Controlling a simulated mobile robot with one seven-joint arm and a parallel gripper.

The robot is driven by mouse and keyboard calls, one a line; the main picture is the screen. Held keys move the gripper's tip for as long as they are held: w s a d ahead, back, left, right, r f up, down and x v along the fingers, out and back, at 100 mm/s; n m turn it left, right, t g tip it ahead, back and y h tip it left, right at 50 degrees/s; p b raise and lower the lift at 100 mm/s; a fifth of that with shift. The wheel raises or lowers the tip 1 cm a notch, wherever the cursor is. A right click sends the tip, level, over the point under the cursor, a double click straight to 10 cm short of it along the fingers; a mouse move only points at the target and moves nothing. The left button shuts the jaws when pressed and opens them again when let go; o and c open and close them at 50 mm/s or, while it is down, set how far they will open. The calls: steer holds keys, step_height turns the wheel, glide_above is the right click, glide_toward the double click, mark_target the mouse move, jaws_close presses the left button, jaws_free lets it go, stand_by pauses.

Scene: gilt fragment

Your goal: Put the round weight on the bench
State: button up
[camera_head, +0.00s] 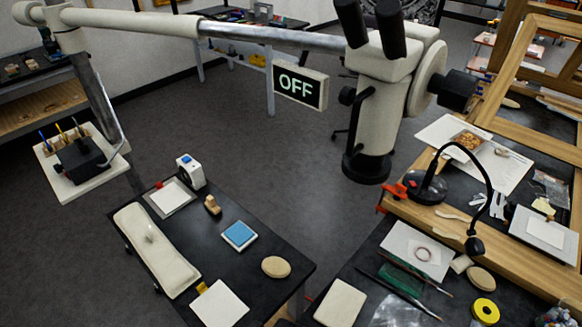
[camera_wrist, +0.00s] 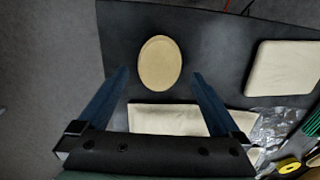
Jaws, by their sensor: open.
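In the wrist view a pale round weight (camera_wrist: 160,62), oval in outline, lies flat on the dark bench top (camera_wrist: 215,55). My gripper (camera_wrist: 160,73) is open, and the weight shows between its fingertips; neither finger visibly touches it. The height of the fingers above it is hard to tell. In the head view the bench (camera_head: 345,270) is at the lower right, and my gripper is out of frame. Similar pale rounds lie on the left table (camera_head: 275,267) and at the bench's right (camera_head: 481,281).
A pale pad (camera_wrist: 285,68) lies right of the weight, and another pale block (camera_wrist: 165,119) shows between the fingers. Crumpled foil (camera_wrist: 271,128) and a yellow tape roll (camera_wrist: 289,165) are at the lower right. A black lamp (camera_head: 428,186) and a microscope (camera_head: 375,110) stand over the work area.

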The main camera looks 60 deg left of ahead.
step_height(320, 180, up, 9)
stand_by(0.3)
steer(key=w+a+r+n+t+y, duration=0.1)
steer(key=w+r+n+t+y, duration=0.45)
steer(key=w+r, duration=1)
steer(key=w+d+r+n+t+h, duration=0.1)
steer(key=w+d+r+t, duration=0.15)
steer(key=w+r, duration=0.35)
steer(key=w+d+r+n+t+h, duration=0.1)
steer(key=w+r+t, duration=0.25)
steer(key=r, duration=0.45)
steer(key=d+r+n+t, duration=0.2)
steer(key=d+r+t, duration=0.3)
steer(key=r, duration=0.6)
steer(key=d+r+n+t, duration=0.2)
steer(key=d+r+t, duration=0.25)
steer(key=r, duration=0.75)
steer(key=s+d+r+n+t+h, duration=0.1)
steer(key=s+d+r+n+t, duration=0.1)
steer(key=s+r, duration=0.3)
steer(key=s+d+r+n+t+h, duration=0.1)
steer(key=s+d+r+t, duration=0.3)
steer(key=r, duration=0.5)
steer(key=shift+s+r+n+h, duration=0.25)
steer(key=shift+s+n+h, duration=0.1)
steer(key=shift+s+h, duration=0.4)
